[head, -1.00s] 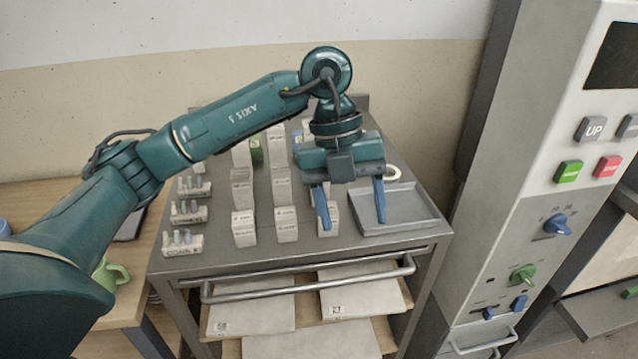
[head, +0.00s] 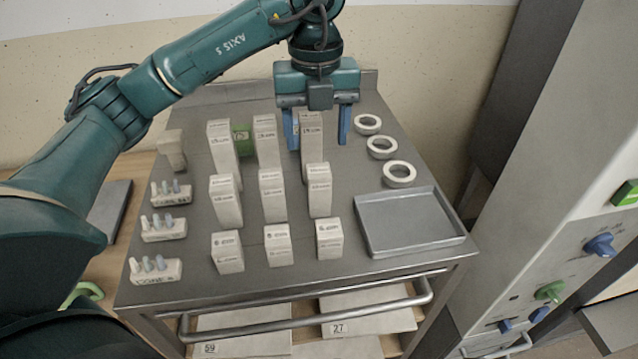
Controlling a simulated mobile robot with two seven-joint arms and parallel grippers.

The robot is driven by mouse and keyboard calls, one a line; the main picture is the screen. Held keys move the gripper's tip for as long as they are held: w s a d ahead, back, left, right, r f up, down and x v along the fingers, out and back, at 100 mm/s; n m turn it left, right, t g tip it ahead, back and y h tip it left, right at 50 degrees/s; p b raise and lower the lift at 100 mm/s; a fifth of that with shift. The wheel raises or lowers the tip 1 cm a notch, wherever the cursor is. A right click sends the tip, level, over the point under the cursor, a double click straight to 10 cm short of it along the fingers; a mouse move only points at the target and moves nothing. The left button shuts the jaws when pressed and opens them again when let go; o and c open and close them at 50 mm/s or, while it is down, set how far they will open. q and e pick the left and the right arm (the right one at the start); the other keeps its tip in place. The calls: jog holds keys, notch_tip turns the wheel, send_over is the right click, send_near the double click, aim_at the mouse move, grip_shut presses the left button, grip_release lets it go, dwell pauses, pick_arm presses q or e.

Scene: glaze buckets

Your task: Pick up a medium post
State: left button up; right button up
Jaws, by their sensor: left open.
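White kiln posts stand upright on a grey metal cart top in rows of three heights. The medium posts are in the middle row: left (head: 226,203), centre (head: 273,198) and right (head: 319,192). Short posts (head: 228,252) stand in front and tall posts (head: 220,146) behind. My left gripper (head: 317,141) is open, pointing down at the back right tall post (head: 312,135). Its blue fingers appear on either side of that post; I cannot tell whether they touch it. My right gripper is not in view.
A grey tray (head: 375,244) lies at the cart's right, with several white rings (head: 399,174) behind it. Small holders with coloured cones (head: 156,270) line the left edge. A green block (head: 243,140) stands between tall posts. A control cabinet (head: 560,200) is at right.

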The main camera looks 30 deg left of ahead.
aim_at(319, 170)
pick_arm(q)
notch_tip(319, 170, down, 6)
jog(key=shift+s+r, duration=0.1)
jog(key=shift+r, duration=0.15)
jog(key=shift+d+f+p, duration=0.2)
jog(key=shift+f+p, duration=0.6)
jog(key=shift+f, duration=1.95)
jog(key=shift+c, duration=0.2)
jog(key=shift+w, duration=0.2)
jog(key=c, duration=1.2)
